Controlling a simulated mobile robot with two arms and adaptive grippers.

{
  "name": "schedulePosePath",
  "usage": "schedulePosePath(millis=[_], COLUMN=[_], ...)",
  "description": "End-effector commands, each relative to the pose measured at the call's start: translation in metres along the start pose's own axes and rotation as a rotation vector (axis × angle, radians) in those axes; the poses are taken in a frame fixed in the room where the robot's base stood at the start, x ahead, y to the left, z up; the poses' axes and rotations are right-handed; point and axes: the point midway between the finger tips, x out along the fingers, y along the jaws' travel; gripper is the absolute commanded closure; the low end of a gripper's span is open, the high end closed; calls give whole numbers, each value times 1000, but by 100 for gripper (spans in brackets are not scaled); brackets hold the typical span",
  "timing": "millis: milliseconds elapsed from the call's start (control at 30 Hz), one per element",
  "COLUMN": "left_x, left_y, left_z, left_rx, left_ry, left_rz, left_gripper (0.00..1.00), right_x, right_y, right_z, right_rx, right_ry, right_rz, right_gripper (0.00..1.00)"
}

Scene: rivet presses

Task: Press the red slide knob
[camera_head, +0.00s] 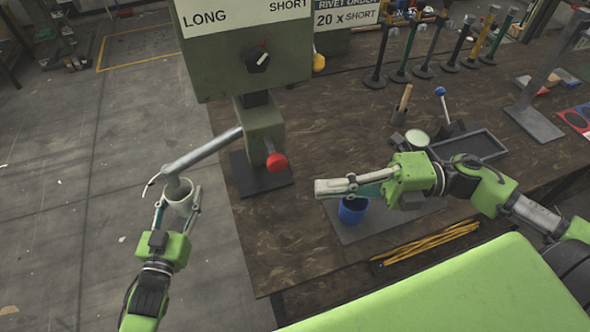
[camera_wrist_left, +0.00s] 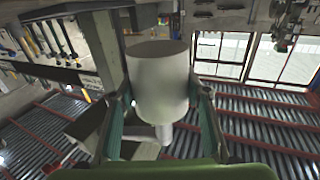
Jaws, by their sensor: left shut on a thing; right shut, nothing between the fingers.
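The red slide knob (camera_head: 277,162) sticks out low on the green press (camera_head: 262,130), on the side facing the table. My right gripper (camera_head: 322,188) is shut and empty, pointing left, a short gap to the right of the knob and not visibly touching it. My left gripper (camera_head: 179,205) is shut on a pale cup (camera_head: 180,196), holding it at the end of the press's grey chute (camera_head: 203,150). The cup also shows between the fingers in the left wrist view (camera_wrist_left: 160,85). Its inside is mostly hidden.
A blue cup (camera_head: 353,212) stands on a grey mat (camera_head: 385,219), partly under my right gripper. A black tray (camera_head: 470,146), a blue-knobbed lever (camera_head: 441,92) and a yellow-filled tray (camera_head: 425,244) are on the table (camera_head: 255,240). A selector dial (camera_head: 258,60) is above the knob.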

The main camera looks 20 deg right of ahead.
Motion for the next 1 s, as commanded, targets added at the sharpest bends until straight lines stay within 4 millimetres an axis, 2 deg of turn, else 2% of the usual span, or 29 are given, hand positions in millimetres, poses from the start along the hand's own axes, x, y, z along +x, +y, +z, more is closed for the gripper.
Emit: schedulePosePath(millis=[100,300,600,1000], left_x=[0,0,0,0], left_y=[0,0,0,0], left_z=[0,0,0,0], left_rx=[0,0,0,0], left_ry=[1,1,1,1], left_rz=[0,0,0,0], left_gripper=[78,78,78,78], right_x=[21,51,56,58], right_y=[1,1,0,0], right_z=[0,3,32,39], right_rx=[-4,-4,-1,1], right_ry=[2,-1,-2,-1], right_rz=[3,2,0,-1], right_gripper=[100,100,100,100])
